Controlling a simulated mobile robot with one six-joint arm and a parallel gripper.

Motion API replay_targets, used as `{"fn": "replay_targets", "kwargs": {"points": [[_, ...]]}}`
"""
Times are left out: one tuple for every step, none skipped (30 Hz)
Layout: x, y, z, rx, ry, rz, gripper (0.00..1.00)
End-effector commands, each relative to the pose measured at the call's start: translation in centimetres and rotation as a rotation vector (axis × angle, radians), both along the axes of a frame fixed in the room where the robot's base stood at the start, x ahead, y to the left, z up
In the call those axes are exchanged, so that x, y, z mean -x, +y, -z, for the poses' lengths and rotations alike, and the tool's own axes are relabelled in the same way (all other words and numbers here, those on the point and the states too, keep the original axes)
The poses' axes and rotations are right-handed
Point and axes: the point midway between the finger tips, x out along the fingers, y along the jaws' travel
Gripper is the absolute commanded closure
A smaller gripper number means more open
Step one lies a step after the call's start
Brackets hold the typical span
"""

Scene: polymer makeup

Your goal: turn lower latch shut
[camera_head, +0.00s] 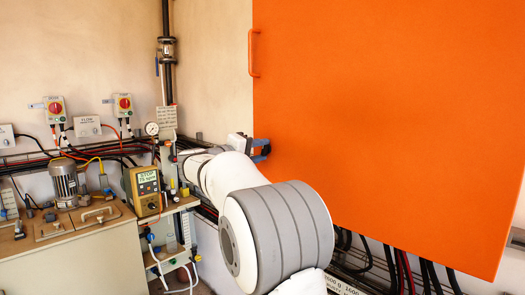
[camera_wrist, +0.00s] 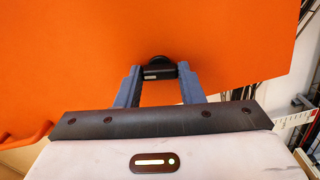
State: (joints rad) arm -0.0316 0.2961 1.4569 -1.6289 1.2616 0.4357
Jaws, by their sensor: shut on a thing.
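The lower latch (camera_wrist: 160,66) is a small black knob on the orange door (camera_wrist: 70,70), at the upper middle of the wrist view. My gripper (camera_wrist: 160,73) has its two blue-grey fingers on either side of the latch and is shut on it. In the head view my gripper (camera_head: 264,150) is at the lower left edge of the orange door (camera_head: 390,110). The latch cannot be made out there, behind the fingers. Which way the latch is turned is not clear.
An orange handle (camera_head: 252,53) is on the door's left edge, above my gripper. Dark cables (camera_head: 405,270) run below the door. A bench (camera_head: 75,235) with a motor (camera_head: 64,182) and a yellow instrument box (camera_head: 145,190) stands at the left.

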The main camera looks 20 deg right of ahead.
Motion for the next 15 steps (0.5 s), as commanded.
{"fn": "replay_targets", "kwargs": {"points": [[-0.17, 0.23, -0.35, 0.015, 0.029, -0.009, 0.88], [-0.17, 0.23, -0.35, 0.022, 0.049, -0.009, 0.88], [-0.17, 0.24, -0.35, 0.031, 0.074, -0.009, 0.88], [-0.18, 0.24, -0.35, 0.038, 0.090, -0.009, 0.88], [-0.18, 0.24, -0.35, 0.045, 0.108, -0.009, 0.88], [-0.18, 0.25, -0.35, 0.052, 0.128, -0.009, 0.88], [-0.18, 0.25, -0.35, 0.057, 0.142, -0.009, 0.88], [-0.19, 0.26, -0.35, 0.062, 0.155, -0.009, 0.88], [-0.18, 0.27, -0.35, 0.067, 0.171, -0.009, 0.88], [-0.18, 0.27, -0.35, 0.071, 0.182, -0.009, 0.88], [-0.18, 0.27, -0.35, 0.075, 0.191, -0.009, 0.88], [-0.19, 0.28, -0.35, 0.079, 0.203, -0.010, 0.88], [-0.19, 0.28, -0.35, 0.082, 0.209, -0.010, 0.88], [-0.19, 0.28, -0.35, 0.085, 0.215, -0.010, 0.88], [-0.19, 0.29, -0.35, 0.088, 0.224, -0.010, 0.88]]}}
